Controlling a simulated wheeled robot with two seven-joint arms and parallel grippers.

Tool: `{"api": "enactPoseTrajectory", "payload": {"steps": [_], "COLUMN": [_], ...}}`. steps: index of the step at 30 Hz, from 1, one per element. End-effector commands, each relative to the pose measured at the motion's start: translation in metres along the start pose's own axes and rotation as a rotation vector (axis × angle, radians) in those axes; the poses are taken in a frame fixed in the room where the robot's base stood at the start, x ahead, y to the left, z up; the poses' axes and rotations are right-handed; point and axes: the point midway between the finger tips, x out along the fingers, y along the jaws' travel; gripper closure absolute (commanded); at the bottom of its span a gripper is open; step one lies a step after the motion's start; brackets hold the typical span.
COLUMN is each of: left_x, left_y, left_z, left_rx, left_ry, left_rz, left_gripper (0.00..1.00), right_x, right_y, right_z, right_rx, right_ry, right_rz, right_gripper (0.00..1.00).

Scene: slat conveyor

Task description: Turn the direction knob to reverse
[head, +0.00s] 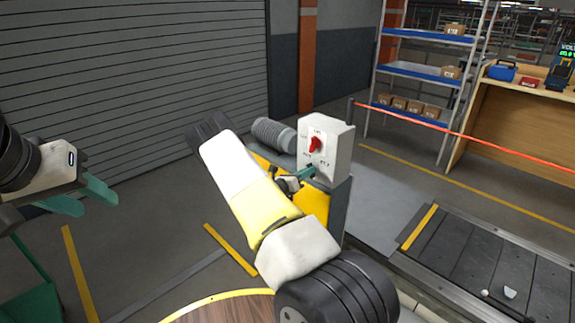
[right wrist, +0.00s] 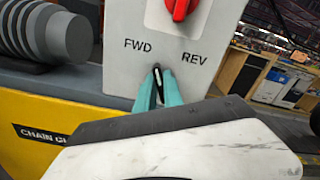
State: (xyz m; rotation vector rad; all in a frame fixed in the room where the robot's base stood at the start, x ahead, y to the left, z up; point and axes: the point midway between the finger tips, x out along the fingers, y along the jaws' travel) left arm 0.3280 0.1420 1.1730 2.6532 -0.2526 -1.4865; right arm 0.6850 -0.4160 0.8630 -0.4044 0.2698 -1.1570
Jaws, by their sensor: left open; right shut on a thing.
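My left gripper (head: 100,200) is open and empty at the far left, away from the box.
A grey ribbed motor (head: 272,134) lies left of the box, beside a yellow chain guard (right wrist: 25,125). The slat conveyor (head: 470,255) runs at the right. A round wooden top (head: 225,310) is at the front. A red barrier line (head: 450,131) crosses behind.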

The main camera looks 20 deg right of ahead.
Motion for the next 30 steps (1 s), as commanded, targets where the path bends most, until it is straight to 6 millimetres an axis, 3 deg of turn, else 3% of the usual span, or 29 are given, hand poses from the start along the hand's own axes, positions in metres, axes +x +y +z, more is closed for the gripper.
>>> {"api": "enactPoseTrajectory", "payload": {"steps": [30], "left_x": [0.0000], "left_y": [0.0000], "left_z": [0.0000], "left_rx": [0.000], "left_ry": [0.000], "left_rz": [0.000], "left_gripper": [0.58], "right_x": [-0.0009], "right_y": [-0.0037], "right_z": [-0.0033], "right_rx": [0.933], "right_ry": [0.003], "right_rz": [0.001], "right_gripper": [1.00]}}
